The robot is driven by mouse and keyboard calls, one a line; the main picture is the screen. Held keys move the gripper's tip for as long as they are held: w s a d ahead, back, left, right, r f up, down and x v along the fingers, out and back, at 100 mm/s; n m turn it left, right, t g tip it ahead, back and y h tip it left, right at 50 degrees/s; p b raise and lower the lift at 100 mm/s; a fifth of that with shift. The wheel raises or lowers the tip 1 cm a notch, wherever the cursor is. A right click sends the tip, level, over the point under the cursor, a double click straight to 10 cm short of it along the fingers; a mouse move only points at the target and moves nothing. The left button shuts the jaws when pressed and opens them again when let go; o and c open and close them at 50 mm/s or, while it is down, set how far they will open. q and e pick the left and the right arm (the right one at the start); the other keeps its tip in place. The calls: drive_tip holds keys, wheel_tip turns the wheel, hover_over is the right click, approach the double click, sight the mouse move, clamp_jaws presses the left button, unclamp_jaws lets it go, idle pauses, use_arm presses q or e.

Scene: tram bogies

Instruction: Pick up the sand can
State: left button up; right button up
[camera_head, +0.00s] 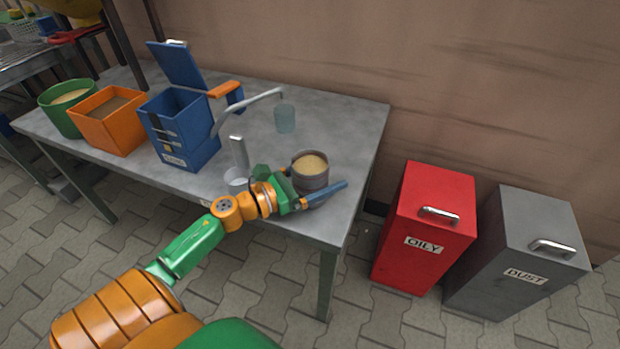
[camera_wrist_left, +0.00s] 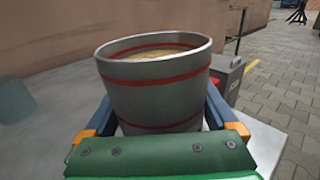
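The sand can (camera_head: 310,180) is a grey round can with pale sand in it, near the right end of the metal table. In the left wrist view the can (camera_wrist_left: 158,95) fills the middle and shows two red bands. My left gripper (camera_head: 303,187) is at the can, with its fingers spread on either side. In the left wrist view the blue fingers (camera_wrist_left: 160,112) lie close along both sides of the can. I cannot tell whether they press on it. The can looks upright. My right gripper is not in view.
The table (camera_head: 350,130) also holds a blue box (camera_head: 185,130), an orange box (camera_head: 108,130), a green tub (camera_head: 62,112), a bluish glass (camera_head: 285,119) and a grey arched pipe (camera_head: 245,104). Red OILY (camera_head: 420,225) and grey DUST (camera_head: 530,250) bins stand right of the table.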

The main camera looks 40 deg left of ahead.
sight(323, 163)
use_arm(q)
drive_tip(key=c, duration=0.5)
drive_tip(key=shift+o, duration=0.2)
drive_tip(key=shift+r+p, duration=0.7)
drive_tip(key=shift+r, duration=0.8)
drive_tip(key=shift+s+r, duration=0.1)
drive_tip(key=shift+r, duration=0.15)
drive_tip(key=s+r+p, duration=0.1)
drive_tip(key=r, duration=0.1)
drive_tip(key=s+a+r, duration=0.1)
drive_tip(key=s, duration=0.1)
drive_tip(key=s+a+r+p, duration=0.1)
drive_tip(key=r, duration=0.1)
drive_tip(key=shift+s+r+p, duration=0.15)
drive_tip(key=shift+r+p, duration=0.15)
drive_tip(key=shift+p, duration=0.05)
drive_tip(key=s+a+r+p, duration=0.1)
drive_tip(key=s+a+r, duration=0.2)
drive_tip(key=s, duration=0.5)
drive_tip(key=shift+s+a+r, duration=0.15)
drive_tip(key=shift+a+r, duration=0.1)
drive_tip(key=shift+r, duration=0.2)
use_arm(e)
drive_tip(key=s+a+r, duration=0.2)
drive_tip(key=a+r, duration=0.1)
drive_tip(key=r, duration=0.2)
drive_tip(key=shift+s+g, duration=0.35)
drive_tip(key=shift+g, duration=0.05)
